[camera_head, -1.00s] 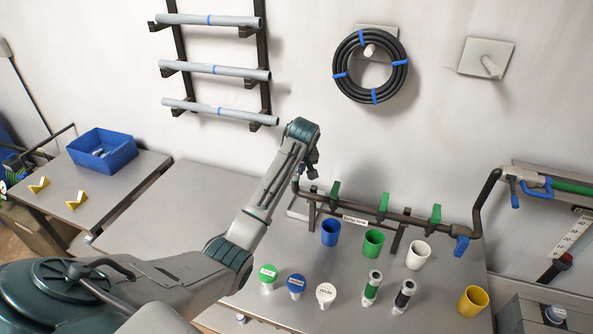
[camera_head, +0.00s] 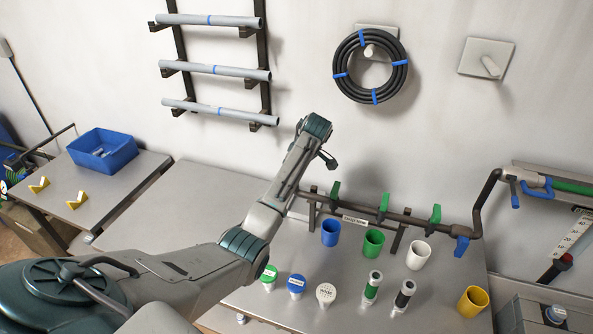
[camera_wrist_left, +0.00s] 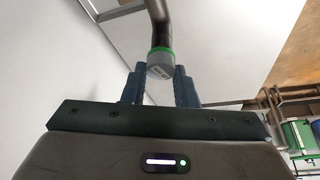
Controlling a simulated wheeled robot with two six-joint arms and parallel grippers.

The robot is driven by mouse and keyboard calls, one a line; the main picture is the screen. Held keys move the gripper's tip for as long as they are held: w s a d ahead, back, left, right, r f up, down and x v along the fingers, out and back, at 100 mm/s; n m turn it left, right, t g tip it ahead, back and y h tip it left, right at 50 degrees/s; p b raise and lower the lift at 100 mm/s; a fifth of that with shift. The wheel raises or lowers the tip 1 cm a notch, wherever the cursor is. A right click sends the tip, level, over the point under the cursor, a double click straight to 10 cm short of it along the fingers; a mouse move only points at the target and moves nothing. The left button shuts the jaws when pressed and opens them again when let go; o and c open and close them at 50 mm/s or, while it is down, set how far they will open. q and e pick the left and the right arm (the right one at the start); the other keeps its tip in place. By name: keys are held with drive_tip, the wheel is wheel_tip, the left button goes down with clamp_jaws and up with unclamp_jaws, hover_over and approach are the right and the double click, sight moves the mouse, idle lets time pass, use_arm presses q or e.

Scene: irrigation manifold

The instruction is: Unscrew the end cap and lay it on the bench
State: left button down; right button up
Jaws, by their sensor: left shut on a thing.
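The grey end cap (camera_wrist_left: 160,71) shows in the left wrist view between the two fingers of my left gripper (camera_wrist_left: 157,78), which is shut on it. A green ring sits at its top, and the dark manifold pipe (camera_wrist_left: 158,22) runs up from it in line; I see no gap. In the head view my left arm hides the cap, and my left gripper (camera_head: 328,161) shows only in part. The brown manifold (camera_head: 408,216) with green valve handles stands at the back of the grey bench (camera_head: 262,297). My right gripper is not in view.
Blue (camera_head: 330,234), green (camera_head: 373,245), white (camera_head: 419,256) and yellow (camera_head: 472,302) cups stand on the bench. Several capped and cylindrical parts stand in front. A blue bin (camera_head: 102,152) is on the left table. The bench's left part (camera_head: 165,215) is clear.

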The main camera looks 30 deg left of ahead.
use_arm(q)
drive_tip(key=shift+a+r, duration=0.15)
drive_tip(key=shift+a, duration=0.15)
drive_tip(key=n+g, duration=0.1)
drive_tip(key=n, duration=0.2)
drive_tip(key=c, duration=1.2)
unclamp_jaws()
drive_tip(key=shift+a, duration=0.1)
drive_tip(key=shift+c, duration=0.2)
drive_tip(key=shift+o, duration=0.8)
drive_tip(key=shift+a+f, duration=0.25)
drive_tip(key=shift+a, duration=0.05)
drive_tip(key=shift+d+r, duration=0.2)
drive_tip(key=shift+d, duration=0.25)
drive_tip(key=shift+r, duration=0.2)
drive_tip(key=shift+a+r, duration=0.1)
drive_tip(key=shift+r, duration=0.1)
drive_tip(key=shift+r, duration=0.25)
